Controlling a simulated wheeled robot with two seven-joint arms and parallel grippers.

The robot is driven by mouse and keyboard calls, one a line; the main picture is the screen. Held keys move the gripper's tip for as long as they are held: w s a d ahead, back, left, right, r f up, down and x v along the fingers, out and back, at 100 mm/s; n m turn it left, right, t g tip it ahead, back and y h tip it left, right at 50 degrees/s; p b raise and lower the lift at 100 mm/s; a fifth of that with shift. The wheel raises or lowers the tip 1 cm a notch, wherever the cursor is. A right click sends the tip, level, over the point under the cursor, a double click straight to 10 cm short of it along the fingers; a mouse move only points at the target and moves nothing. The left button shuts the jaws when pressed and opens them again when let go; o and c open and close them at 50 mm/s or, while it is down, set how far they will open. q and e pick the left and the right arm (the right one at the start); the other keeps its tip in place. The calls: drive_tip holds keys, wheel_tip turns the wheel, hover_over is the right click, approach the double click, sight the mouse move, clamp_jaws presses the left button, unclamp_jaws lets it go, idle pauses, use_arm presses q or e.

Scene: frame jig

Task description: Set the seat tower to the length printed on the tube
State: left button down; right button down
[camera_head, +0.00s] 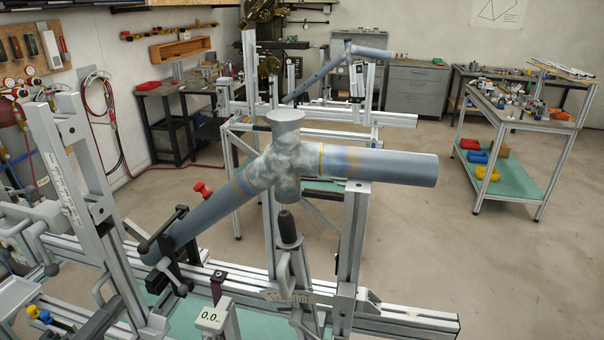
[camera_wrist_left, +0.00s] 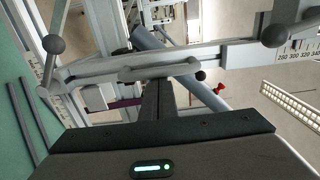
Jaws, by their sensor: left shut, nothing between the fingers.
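The upright with a printed scale (camera_head: 63,184) at the left of the jig looks like the seat tower. It also shows in the left wrist view, where part of its scale (camera_wrist_left: 302,53) reads from about 280 to 340. My left gripper (camera_wrist_left: 158,88) is shut and empty, with its fingertips at a pale grey handle (camera_wrist_left: 165,72) on that tower. I cannot tell whether they touch. The blue-grey tube (camera_head: 205,212) runs from a black clamp (camera_head: 160,235) up to a lugged joint. No print on it is legible. My right gripper is not in view.
Black ball knobs (camera_wrist_left: 275,36) stick out beside the handle. A red knob (camera_head: 201,189) stands by the tube. A cone-tipped post (camera_head: 287,228) rises under the joint. Open floor lies right of the jig.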

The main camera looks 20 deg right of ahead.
use_arm(q)
drive_tip(key=shift+w+a+r, duration=0.1)
drive_tip(key=shift+w+a, duration=0.65)
drive_tip(key=shift+a, duration=0.2)
drive_tip(key=shift+w+a, duration=0.7)
drive_tip(key=shift+a, duration=0.2)
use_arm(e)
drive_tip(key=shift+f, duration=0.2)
use_arm(q)
drive_tip(key=shift+w+a, duration=0.25)
drive_tip(key=shift+a, duration=0.1)
drive_tip(key=shift+s+d, duration=0.15)
drive_tip(key=shift+d, duration=0.05)
idle(0.3)
drive_tip(key=shift+s+d, duration=0.45)
drive_tip(key=shift+d, duration=0.2)
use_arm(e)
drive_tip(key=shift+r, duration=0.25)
